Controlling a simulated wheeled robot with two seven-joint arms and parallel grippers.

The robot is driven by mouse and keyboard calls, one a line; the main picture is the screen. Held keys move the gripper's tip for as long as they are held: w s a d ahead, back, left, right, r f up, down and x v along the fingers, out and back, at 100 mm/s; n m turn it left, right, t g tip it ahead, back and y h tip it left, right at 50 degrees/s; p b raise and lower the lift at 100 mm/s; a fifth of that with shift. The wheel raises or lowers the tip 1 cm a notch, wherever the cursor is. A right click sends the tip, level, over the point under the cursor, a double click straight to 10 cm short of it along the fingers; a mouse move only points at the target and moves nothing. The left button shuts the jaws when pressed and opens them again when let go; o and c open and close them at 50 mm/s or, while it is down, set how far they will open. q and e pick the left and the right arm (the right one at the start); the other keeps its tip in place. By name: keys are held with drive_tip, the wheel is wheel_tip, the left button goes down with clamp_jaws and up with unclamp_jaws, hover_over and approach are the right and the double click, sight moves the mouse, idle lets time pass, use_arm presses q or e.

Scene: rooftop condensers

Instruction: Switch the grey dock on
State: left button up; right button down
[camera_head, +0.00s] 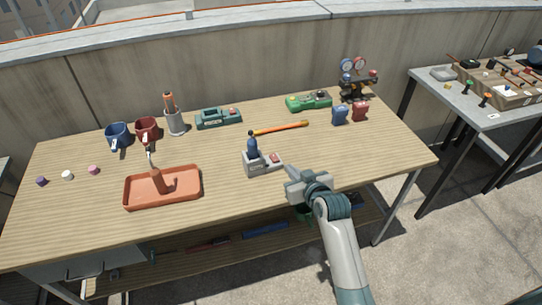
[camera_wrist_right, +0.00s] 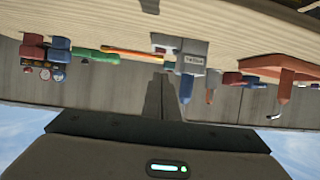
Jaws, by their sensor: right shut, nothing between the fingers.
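The grey dock (camera_head: 265,168) stands on the wooden table near the middle, with a blue tool (camera_head: 253,148) upright in it. A red switch (camera_head: 275,157) sits on the dock's right part; its on or off state is too small to tell. My right gripper (camera_head: 290,172) is shut and empty, just right of the dock, apparently apart from it. The upside-down right wrist view shows the dock (camera_wrist_right: 191,62) with a label and the blue tool (camera_wrist_right: 186,90) ahead of the fingers. My left gripper is not in view.
A green dock (camera_head: 310,102) and a teal dock (camera_head: 218,119) stand behind. An orange-handled tool (camera_head: 280,128) lies behind the grey dock. An orange tray (camera_head: 135,195) is left, mugs (camera_head: 148,129) behind it. The table in front of the grey dock is clear.

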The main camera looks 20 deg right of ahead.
drive_tip(key=shift+w+r+t, duration=0.15)
drive_tip(key=shift+w+r, duration=0.2)
drive_tip(key=shift+r, duration=0.3)
drive_tip(key=shift+w+r+t, duration=0.15)
drive_tip(key=shift+w+r, duration=0.15)
drive_tip(key=shift+r, duration=0.3)
drive_tip(key=p, duration=0.2)
hover_over(274, 158)
drive_tip(key=s, duration=0.4)
wheel_tip(274, 158, down, 3)
drive_tip(key=f, duration=0.3)
drive_tip(key=shift+w+d+f+p, duration=0.1)
drive_tip(key=shift+w+d+p, duration=0.15)
drive_tip(key=shift+d+p, duration=0.15)
drive_tip(key=shift+s+f, duration=0.1)
drive_tip(key=shift+f, duration=0.65)
